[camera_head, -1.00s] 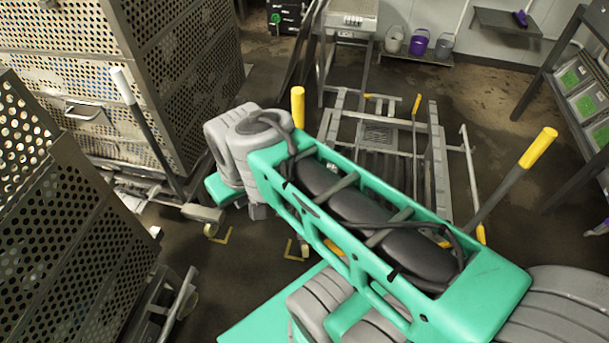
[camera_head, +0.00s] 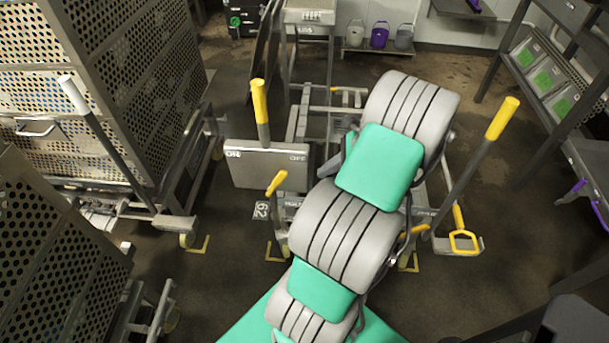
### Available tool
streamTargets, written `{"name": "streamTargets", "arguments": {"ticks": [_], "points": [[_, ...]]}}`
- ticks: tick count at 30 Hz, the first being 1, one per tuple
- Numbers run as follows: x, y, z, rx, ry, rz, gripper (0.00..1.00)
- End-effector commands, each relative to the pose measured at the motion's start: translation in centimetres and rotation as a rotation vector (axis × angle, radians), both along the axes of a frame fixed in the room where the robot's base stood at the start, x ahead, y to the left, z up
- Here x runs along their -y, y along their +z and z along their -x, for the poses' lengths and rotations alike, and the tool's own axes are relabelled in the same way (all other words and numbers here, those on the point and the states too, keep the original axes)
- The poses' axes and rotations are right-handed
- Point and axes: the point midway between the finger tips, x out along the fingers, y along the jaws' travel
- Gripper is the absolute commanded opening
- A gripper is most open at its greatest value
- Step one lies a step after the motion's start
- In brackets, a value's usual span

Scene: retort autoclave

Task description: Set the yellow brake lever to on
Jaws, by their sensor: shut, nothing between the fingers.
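A yellow-gripped lever (camera_head: 260,100) stands nearly upright above a grey plate (camera_head: 262,172) marked ON at its left and OFF at its right. A smaller yellow lever (camera_head: 277,183) shows at the front of this plate, tilted. I cannot tell which of the two is the brake lever, and the lower ends of both are unclear. My grey and green arm covers the area just right of the plate. My gripper is not visible in the head view.
A tall yellow-tipped handle (camera_head: 500,118) rises on the right of the metal cart frame. Perforated cages (camera_head: 120,70) and a white-tipped handle (camera_head: 75,95) stand at the left. A rack (camera_head: 550,80) stands at the right. Dark floor is open at the lower right.

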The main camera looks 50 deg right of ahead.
Motion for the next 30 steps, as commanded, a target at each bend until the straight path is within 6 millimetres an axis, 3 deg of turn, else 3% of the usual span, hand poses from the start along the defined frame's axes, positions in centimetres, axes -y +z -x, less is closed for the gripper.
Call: {"name": "streamTargets", "arguments": {"ticks": [13, 21, 30], "points": [[-3.8, -7.0, -4.7, -0.003, 0.008, 0.001, 0.0], [-5.8, -5.3, -7.4, -0.001, 0.007, 0.005, 0.0], [-6.0, -5.3, -7.6, -0.002, 0.006, 0.004, 0.0]]}}
